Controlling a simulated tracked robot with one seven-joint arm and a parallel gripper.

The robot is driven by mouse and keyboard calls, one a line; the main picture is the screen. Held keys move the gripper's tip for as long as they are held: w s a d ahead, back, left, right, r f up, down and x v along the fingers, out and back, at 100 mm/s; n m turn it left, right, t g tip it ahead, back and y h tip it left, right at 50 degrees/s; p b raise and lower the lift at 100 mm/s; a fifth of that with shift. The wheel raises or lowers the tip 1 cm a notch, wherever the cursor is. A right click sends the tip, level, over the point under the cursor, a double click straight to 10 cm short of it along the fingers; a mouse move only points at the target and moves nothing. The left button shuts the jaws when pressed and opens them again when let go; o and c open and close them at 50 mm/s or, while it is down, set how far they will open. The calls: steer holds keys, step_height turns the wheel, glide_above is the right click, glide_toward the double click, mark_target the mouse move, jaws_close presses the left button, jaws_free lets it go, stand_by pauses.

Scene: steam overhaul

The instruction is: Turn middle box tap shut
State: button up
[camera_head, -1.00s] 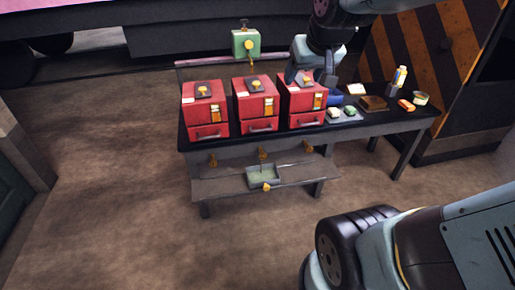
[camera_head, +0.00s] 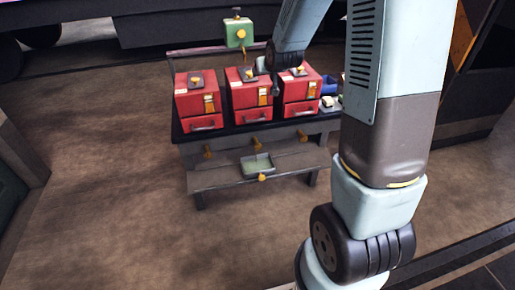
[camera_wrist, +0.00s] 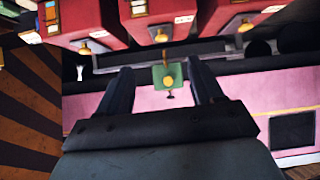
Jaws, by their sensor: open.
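Three red boxes stand in a row on the table: left (camera_head: 197,105), middle (camera_head: 245,100) and right (camera_head: 298,95). Each has a dark plate with a small brass tap on its top. The middle box tap (camera_head: 249,72) is partly beside my arm's end in the head view. In the wrist view, which looks upside down, the middle tap (camera_wrist: 160,36) hangs just beyond my gripper (camera_wrist: 162,72). My gripper is open, fingers apart and nothing gripped. In the head view it is near the middle and right boxes, its fingers hard to make out.
A green box with a yellow knob (camera_head: 238,33) stands behind the table; it shows between my fingers in the wrist view (camera_wrist: 160,78), farther off. Floor at left is clear.

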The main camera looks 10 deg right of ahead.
steer(key=w+f+t, duration=0.2)
steer(key=w+f, duration=0.5)
steer(key=f, duration=0.6)
steer(key=t, duration=0.5)
glide_toward(258, 148)
steer(key=w, duration=1)
steer(key=shift+w+f, duration=0.1)
steer(key=shift+w, duration=0.3)
steer(key=shift+c, duration=0.2)
steer(key=c, duration=0.9)
steer(key=shift+a, duration=0.1)
steer(key=shift+m, duration=0.3)
